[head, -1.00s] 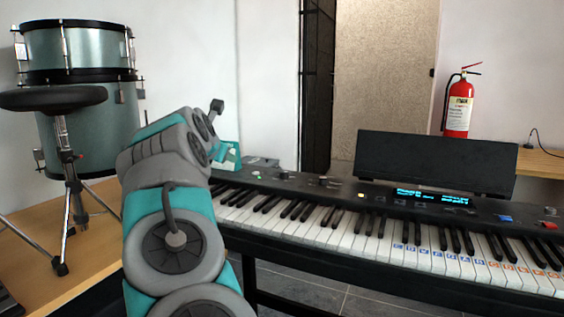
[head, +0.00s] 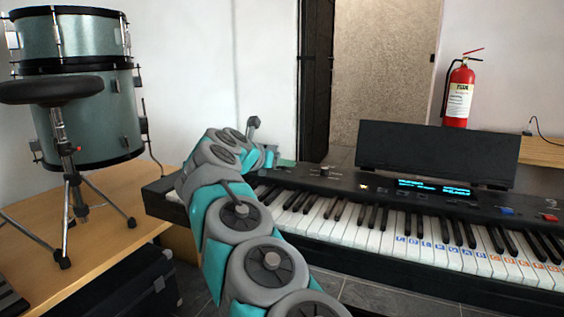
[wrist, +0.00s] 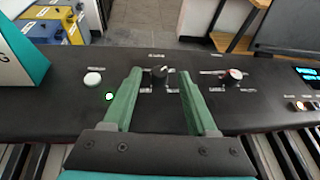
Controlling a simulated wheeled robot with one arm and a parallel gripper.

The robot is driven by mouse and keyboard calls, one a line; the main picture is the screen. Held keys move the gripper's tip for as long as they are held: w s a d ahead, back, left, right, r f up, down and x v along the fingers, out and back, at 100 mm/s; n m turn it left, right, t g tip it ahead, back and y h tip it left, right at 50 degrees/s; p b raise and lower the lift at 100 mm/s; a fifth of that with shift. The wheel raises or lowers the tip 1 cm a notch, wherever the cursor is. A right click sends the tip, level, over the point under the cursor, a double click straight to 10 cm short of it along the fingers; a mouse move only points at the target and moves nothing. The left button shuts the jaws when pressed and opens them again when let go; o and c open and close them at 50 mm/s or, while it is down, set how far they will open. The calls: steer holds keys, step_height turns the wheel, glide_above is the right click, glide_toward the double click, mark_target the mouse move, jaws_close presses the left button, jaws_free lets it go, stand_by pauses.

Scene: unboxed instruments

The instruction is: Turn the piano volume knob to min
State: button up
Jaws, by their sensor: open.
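The black digital piano (head: 340,187) stands across the middle of the head view, with its control panel along the back of the keys. In the wrist view, my gripper (wrist: 160,73) is open, with its two green fingers pointing over the panel. A small black knob (wrist: 158,76) shows between the fingertips, not gripped; I cannot tell whether a finger touches it. The printed labels are too small to read. In the head view, my arm hides most of my gripper.
A white button (wrist: 92,79) and a lit green light (wrist: 109,96) lie left of the fingers. The black music stand (head: 436,152) rises behind the panel. A drum (head: 90,117) and stool (head: 64,90) stand at left. A fire extinguisher (head: 459,95) is at back right.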

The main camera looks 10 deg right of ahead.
steer(key=shift+x, duration=0.8)
jaws_close()
